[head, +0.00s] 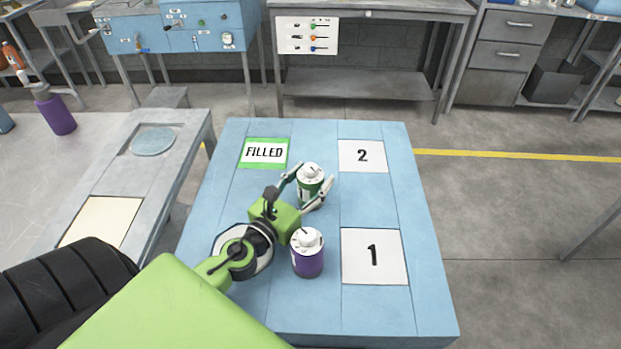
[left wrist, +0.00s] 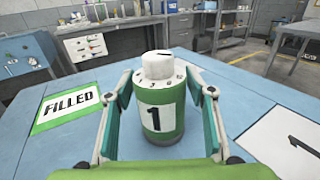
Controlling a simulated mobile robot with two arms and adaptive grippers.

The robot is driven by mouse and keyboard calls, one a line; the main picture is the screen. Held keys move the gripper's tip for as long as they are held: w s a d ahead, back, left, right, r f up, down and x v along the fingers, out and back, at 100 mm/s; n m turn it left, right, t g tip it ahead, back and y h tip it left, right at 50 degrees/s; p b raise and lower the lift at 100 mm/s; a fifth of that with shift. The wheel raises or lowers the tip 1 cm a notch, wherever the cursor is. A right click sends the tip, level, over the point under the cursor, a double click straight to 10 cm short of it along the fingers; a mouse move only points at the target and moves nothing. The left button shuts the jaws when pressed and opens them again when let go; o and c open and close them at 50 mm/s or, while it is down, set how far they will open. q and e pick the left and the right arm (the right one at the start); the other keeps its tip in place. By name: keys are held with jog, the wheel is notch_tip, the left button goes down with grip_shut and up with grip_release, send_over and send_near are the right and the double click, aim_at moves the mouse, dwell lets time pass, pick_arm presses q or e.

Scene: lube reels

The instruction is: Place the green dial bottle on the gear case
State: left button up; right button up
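The green dial bottle (head: 311,190) stands upright on the blue table, with a white dial top. It also shows in the left wrist view (left wrist: 160,122), with a white label marked 1. My left gripper (head: 312,180) is around it, one finger on each side. In the left wrist view, the fingers (left wrist: 168,88) stand apart from the bottle, with a clear gap on the right, so the gripper is open. I cannot tell which thing is the gear case. My right gripper is not in view.
A purple dial bottle (head: 307,262) stands close beside my left gripper. The blue table (head: 300,309) has a FILLED card (head: 264,153) and white squares marked 2 (head: 362,156) and 1 (head: 374,257). A white round mark (head: 222,241) is partly under my arm. A grey bench (head: 125,187) stands left.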

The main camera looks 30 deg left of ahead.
aim_at(303, 188)
pick_arm(q)
jog(key=shift+r, duration=0.1)
jog(key=shift+r, duration=0.2)
jog(key=s, duration=0.2)
jog(key=s+b, duration=0.1)
jog(key=s, duration=0.1)
jog(key=s+b, duration=0.1)
jog(key=s, duration=0.1)
jog(key=shift+f, duration=0.35)
jog(key=shift+s+d+r+b, duration=0.1)
jog(key=shift+s+r+b, duration=0.15)
jog(key=shift+s+b, duration=0.4)
jog(key=shift+s, duration=0.15)
